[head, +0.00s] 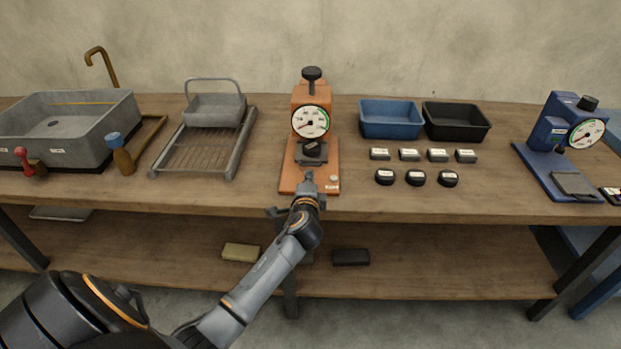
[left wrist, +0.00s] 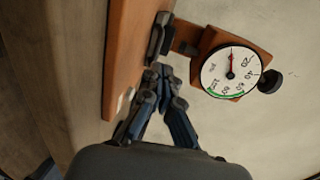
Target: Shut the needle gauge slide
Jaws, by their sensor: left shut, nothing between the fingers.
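An orange gauge stand (head: 295,179) with a round white dial (head: 310,122) and a black top knob stands at the middle of the bench. A dark slide block (head: 313,152) sits low on it, below the dial. The dial (left wrist: 230,74) and the dark block (left wrist: 158,36) also show in the left wrist view, turned sideways. My left gripper (head: 309,177) is shut and empty, over the front part of the orange base. Its closed fingertips (left wrist: 160,72) point at the block, close to it; I cannot tell whether they touch. My right gripper is out of view.
A blue stand (head: 548,164) with another dial is at the far right. Blue (head: 390,120) and black (head: 457,122) bins, with several labelled small blocks and knobs, lie right of the orange stand. A wire rack (head: 198,152) and grey basin (head: 70,142) are left.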

